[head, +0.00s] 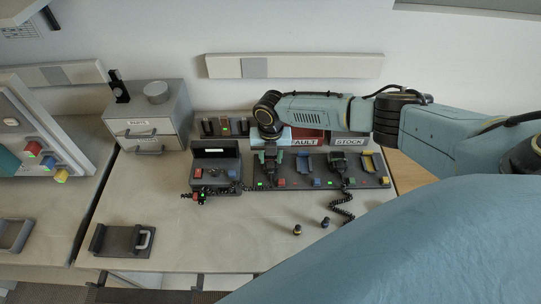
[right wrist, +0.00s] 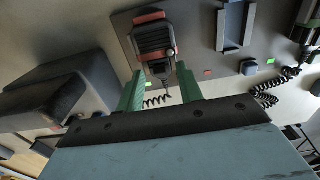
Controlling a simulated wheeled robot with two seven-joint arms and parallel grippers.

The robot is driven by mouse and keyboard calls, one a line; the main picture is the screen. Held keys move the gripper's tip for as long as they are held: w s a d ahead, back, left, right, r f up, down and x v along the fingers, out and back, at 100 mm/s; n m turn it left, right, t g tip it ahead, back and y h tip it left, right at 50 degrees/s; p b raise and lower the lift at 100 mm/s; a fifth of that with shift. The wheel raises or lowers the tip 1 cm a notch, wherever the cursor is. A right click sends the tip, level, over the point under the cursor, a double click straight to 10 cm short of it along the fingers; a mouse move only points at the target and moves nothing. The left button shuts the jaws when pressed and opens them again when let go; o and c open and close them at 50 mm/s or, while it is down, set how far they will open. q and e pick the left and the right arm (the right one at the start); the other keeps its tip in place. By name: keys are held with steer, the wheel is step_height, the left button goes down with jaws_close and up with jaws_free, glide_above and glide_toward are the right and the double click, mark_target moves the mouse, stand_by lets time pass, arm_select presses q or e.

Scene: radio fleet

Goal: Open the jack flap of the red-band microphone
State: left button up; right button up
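The red-band microphone (right wrist: 154,42) is dark with ribbed sides and reddish bands near both ends; it sits on a dark rack panel (head: 300,182) in the right wrist view. A small pale round knob (right wrist: 172,52) shows at its near right edge. In the head view my gripper mostly covers this microphone. My right gripper (right wrist: 157,78) is open; its green fingers stand on either side of the microphone's near end, with visible gaps. It also shows over the rack in the head view (head: 269,156). I cannot make out the jack flap's state. My left gripper is not in view.
A second corded microphone (head: 338,168) stands to the right. An empty cradle (right wrist: 235,25) lies between. A dark radio box (head: 215,165) is to the left, with a plug (head: 198,197) in front. The front table is mostly clear.

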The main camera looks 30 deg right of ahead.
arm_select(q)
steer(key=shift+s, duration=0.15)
arm_select(e)
steer(key=shift+c, duration=0.5)
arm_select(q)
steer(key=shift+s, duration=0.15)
arm_select(e)
jaws_close()
arm_select(q)
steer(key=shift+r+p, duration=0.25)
steer(key=shift+p, duration=0.05)
arm_select(e)
steer(key=shift+s, duration=0.15)
